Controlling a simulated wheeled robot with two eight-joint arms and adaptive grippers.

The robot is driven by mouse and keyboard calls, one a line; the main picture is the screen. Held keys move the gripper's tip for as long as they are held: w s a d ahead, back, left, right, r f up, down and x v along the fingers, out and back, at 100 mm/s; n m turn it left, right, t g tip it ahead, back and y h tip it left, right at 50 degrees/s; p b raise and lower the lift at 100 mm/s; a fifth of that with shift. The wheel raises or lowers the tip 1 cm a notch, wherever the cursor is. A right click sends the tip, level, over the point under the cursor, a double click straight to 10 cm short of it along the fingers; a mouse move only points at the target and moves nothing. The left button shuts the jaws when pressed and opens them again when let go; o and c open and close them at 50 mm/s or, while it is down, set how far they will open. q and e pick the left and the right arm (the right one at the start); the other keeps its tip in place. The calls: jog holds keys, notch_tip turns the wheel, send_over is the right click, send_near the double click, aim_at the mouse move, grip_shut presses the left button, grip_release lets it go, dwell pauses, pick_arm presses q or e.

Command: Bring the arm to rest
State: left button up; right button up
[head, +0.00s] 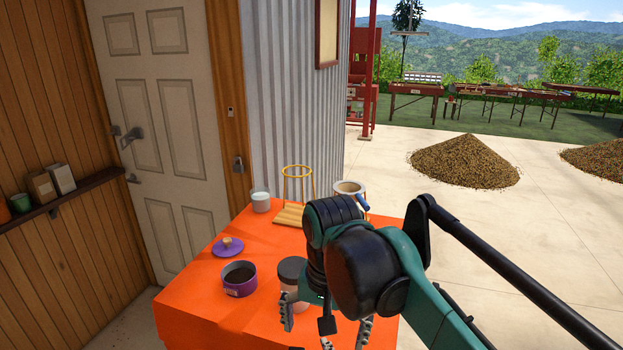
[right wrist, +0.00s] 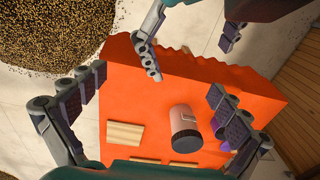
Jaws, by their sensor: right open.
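My right arm enters the head view from the right. Its gripper (head: 327,326) hangs over the orange table (head: 190,310) with its fingers apart. In the right wrist view, my right gripper (right wrist: 157,85) is spread open with nothing held between its fingers. A pinkish jar with a dark lid (head: 292,270) stands on the table beside the fingers, partly hidden by them. The jar also shows in the right wrist view (right wrist: 185,125), below the gripper and apart from the fingers. I do not see my left gripper in the head view.
On the table are a purple tin (head: 240,288) with dark contents, a purple lid (head: 228,249), a white cup (head: 261,203), a wooden stand (head: 288,216) with a yellow frame, and a pale cone (head: 349,187). A corrugated wall (head: 285,90) rises behind. Open concrete lies right.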

pick_arm(q)
jog(key=s+a+f+n+g+b, duration=0.1)
jog(key=a+f+n, duration=0.4)
jog(key=n, duration=0.5)
jog(key=s+a+f+n+g+h+b, duration=0.1)
jog(key=a+f+n+b, duration=0.4)
jog(key=n, duration=0.6)
jog(key=s+a+f+n+g+b, duration=0.3)
jog(key=f+n, duration=0.4)
jog(key=n, duration=0.3)
jog(key=shift+s+a+f+n+h, duration=0.3)
jog(key=shift+s+a+h, duration=0.1)
jog(key=shift+a, duration=0.5)
pick_arm(e)
jog(key=s+d+f+n+t, duration=0.1)
jog(key=s+d+f+t, duration=0.1)
jog(key=d+f, duration=0.3)
jog(key=s+d+f+n+t, duration=0.1)
jog(key=d+f, duration=0.4)
jog(key=f, duration=0.6)
jog(key=s+d+f+n+t, duration=0.1)
jog(key=s+d+f+t, duration=0.1)
jog(key=d+f, duration=0.3)
notch_tip(320, 180, down, 4)
jog(key=shift+s+d+r+t, duration=0.1)
jog(key=shift+s+d+t, duration=0.3)
jog(key=shift+t, duration=0.4)
